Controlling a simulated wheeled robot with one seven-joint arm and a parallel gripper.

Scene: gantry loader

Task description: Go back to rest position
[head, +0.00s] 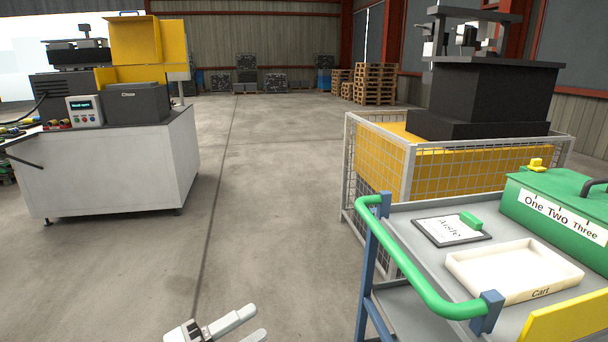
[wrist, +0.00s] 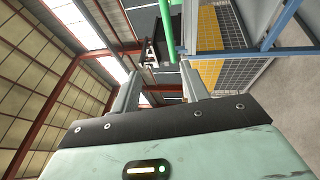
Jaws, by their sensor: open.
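My gripper (head: 250,327) shows at the bottom edge of the head view, left of the cart. Its two pale fingers are apart with nothing between them. In the wrist view my gripper (wrist: 158,85) also shows open and empty, its fingers pointing away past the cart's green handle toward the roof and wall. The rest of my arm is out of the head view.
A grey cart (head: 403,215) with a green handle (head: 413,284) stands at right. It carries a white tray (head: 510,272), a clipboard (head: 450,231) and a green box (head: 560,205). Behind it is a mesh cage (head: 379,170). A machine (head: 110,165) stands left. The middle floor is clear.

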